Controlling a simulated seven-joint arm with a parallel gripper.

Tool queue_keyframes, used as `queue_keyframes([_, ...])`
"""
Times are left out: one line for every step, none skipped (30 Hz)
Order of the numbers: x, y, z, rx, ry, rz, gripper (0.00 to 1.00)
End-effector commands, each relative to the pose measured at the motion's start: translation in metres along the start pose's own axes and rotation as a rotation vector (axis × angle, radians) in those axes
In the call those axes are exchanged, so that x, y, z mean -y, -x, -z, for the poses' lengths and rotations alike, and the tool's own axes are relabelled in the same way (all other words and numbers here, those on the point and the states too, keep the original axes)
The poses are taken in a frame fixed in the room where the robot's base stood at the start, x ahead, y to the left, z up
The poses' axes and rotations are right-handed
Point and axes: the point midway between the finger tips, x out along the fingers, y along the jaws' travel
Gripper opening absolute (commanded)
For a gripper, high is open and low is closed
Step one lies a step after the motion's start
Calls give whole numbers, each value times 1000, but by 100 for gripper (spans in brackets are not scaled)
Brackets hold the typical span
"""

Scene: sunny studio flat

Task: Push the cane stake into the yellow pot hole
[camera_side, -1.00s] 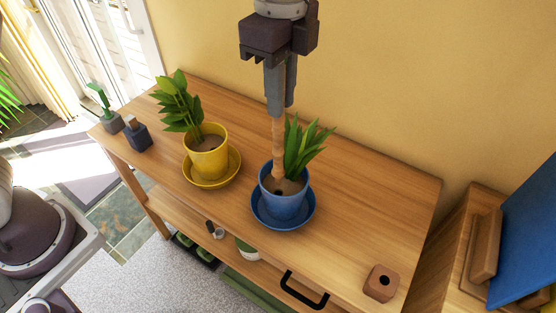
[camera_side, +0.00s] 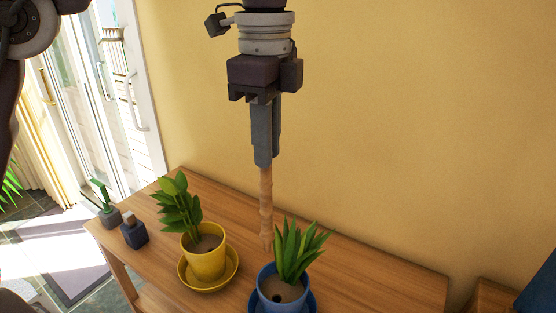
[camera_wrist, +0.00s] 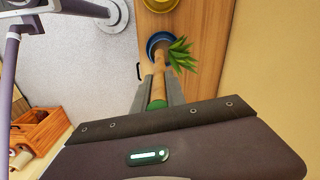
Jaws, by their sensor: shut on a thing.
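My gripper (camera_side: 264,163) is shut on the upper end of the cane stake (camera_side: 266,205), a tan jointed rod that hangs upright. The stake's lower end is in the air behind and above the blue pot (camera_side: 281,290), apart from its soil. In the wrist view the stake (camera_wrist: 158,88) points away between the fingers (camera_wrist: 158,92), with a green end near the gripper. The yellow pot (camera_side: 205,262) stands to the left on a yellow saucer, with a leafy plant and brown soil. Its hole cannot be made out. The blue pot's soil shows a dark hole.
Both pots stand on a wooden bench (camera_side: 345,283) against a yellow wall. In the wrist view a wooden crate (camera_wrist: 42,135) lies at lower left.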

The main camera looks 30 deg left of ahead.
Motion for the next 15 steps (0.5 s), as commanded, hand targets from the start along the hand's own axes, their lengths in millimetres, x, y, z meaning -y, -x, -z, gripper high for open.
queue_keyframes([5, 0, -9, 0, 63, 0, 0])
queue_keyframes([8, 0, -14, 1, 108, 0, 0])
queue_keyframes([11, 0, -21, 0, 167, 1, 0])
queue_keyframes([15, 0, -28, 0, 220, 1, 0])
queue_keyframes([17, 0, -34, 0, 271, 1, 0])
queue_keyframes([21, 1, -44, 0, 350, 1, 0])
queue_keyframes([24, 0, -52, 0, 411, 0, 0])
queue_keyframes([27, 0, -59, 1, 472, 0, 0])
queue_keyframes([31, 1, -70, 0, 558, 1, 0])
queue_keyframes([34, 1, -78, -1, 623, 1, 0])
queue_keyframes([36, 0, -86, -1, 688, 1, 0])
queue_keyframes([39, 0, -97, 0, 770, 0, 0])
queue_keyframes([40, 0, -105, 0, 832, 0, 0])
queue_keyframes([42, 0, -112, -1, 888, 1, 0])
queue_keyframes([44, 0, -121, -1, 962, 0, 0])
